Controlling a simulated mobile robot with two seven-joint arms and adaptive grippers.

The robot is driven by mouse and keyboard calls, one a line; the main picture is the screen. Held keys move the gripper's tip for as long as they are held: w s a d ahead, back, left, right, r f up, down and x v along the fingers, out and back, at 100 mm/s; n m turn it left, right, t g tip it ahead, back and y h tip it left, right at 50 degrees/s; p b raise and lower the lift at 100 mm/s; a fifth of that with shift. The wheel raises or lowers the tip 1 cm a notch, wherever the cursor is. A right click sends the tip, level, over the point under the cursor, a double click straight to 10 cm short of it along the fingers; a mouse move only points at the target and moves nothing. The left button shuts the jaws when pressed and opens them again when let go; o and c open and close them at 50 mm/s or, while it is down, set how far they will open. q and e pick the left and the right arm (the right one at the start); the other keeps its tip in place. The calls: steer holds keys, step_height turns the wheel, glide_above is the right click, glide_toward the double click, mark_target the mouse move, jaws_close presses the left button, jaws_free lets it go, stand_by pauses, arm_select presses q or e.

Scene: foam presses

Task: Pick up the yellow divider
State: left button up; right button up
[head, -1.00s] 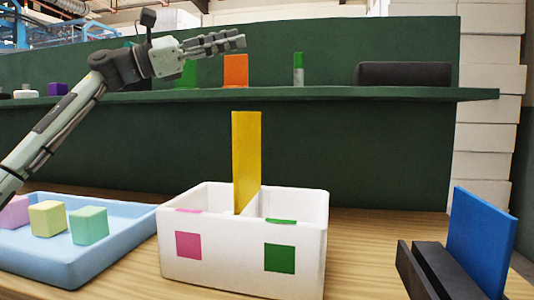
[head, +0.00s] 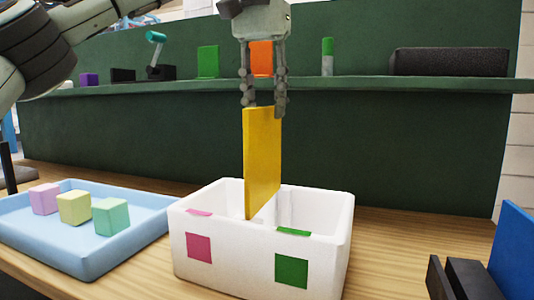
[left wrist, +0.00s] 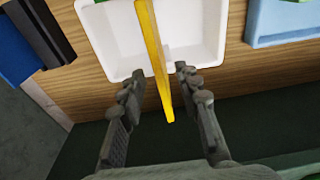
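The yellow divider (head: 262,160) stands upright in the white box (head: 262,245), rising well above its rim between the two compartments. My left gripper (head: 264,112) points down right at the divider's top edge in the head view. Its fingers are apart, one on each side of the top. In the left wrist view the divider (left wrist: 154,60) runs up between the open fingertips (left wrist: 158,75), with a gap visible on both sides. My right gripper is in neither view.
A light-blue tray (head: 150,226) with pink, yellow and green cubes stands left of the box. A blue panel (head: 513,262) in a black holder (head: 462,280) stands at the right. A green shelf (head: 350,84) behind holds several objects, including an orange panel (head: 262,60).

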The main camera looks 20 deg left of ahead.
mark_target(266, 140)
arm_select(q)
steer(key=f, duration=0.2)
steer(key=f+b, duration=0.1)
steer(key=f, duration=0.4)
steer(key=shift+w, duration=0.3)
jaws_close()
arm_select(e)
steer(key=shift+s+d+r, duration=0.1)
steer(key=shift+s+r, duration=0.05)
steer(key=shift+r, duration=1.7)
